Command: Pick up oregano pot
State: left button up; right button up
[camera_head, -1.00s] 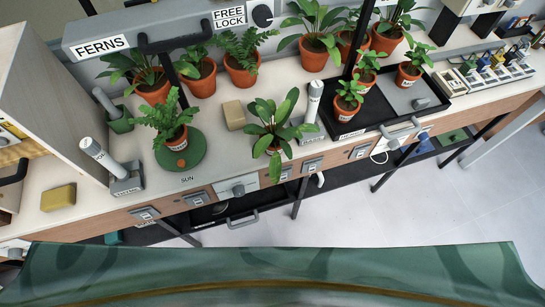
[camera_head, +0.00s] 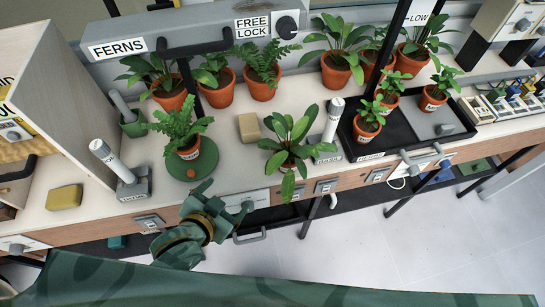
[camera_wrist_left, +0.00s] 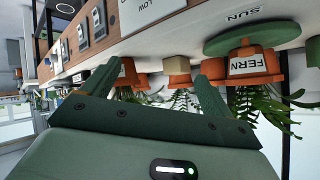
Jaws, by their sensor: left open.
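Several small terracotta pots with leafy herbs stand in the black tray at right: a front-left pot (camera_head: 367,126), one behind it (camera_head: 387,99) and a right pot (camera_head: 433,97). Their labels are too small to read, so I cannot tell which is oregano. My left gripper (camera_head: 226,203) is open and empty in front of the bench edge, below the fern pot (camera_head: 188,149), well left of the tray. In the left wrist view, which is upside down, the open fingers (camera_wrist_left: 160,76) frame a tan block and part of a pot, with nothing between them. My right gripper is not seen.
The fern pot stands on a green disc (camera_head: 205,165). A leafy pot (camera_head: 288,158) overhangs the bench front, near a tan block (camera_head: 249,127) and a grey-white post (camera_head: 333,119). A black upright stands behind the tray (camera_head: 455,131). Floor in front is clear.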

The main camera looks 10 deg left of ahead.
aim_at(283, 169)
pick_arm(q)
jog(key=d+n+t+h, duration=0.1)
jog(key=d+t+h, duration=0.25)
jog(key=d, duration=0.45)
jog(key=shift+g+h, duration=0.25)
jog(key=shift+g, duration=0.2)
jog(key=b+x, duration=0.1)
jog(key=x, duration=0.2)
jog(key=b+x, duration=0.1)
jog(key=x, duration=0.3)
jog(key=b+x, duration=0.1)
jog(key=x, duration=0.3)
jog(key=shift+w+a+f, duration=0.1)
jog(key=shift+w+a, duration=0.1)
jog(key=shift+w, duration=0.1)
jog(key=b+x, duration=0.2)
jog(key=x, duration=0.3)
jog(key=shift+w+a, duration=0.1)
jog(key=shift+w, duration=0.1)
jog(key=c, duration=1.1)
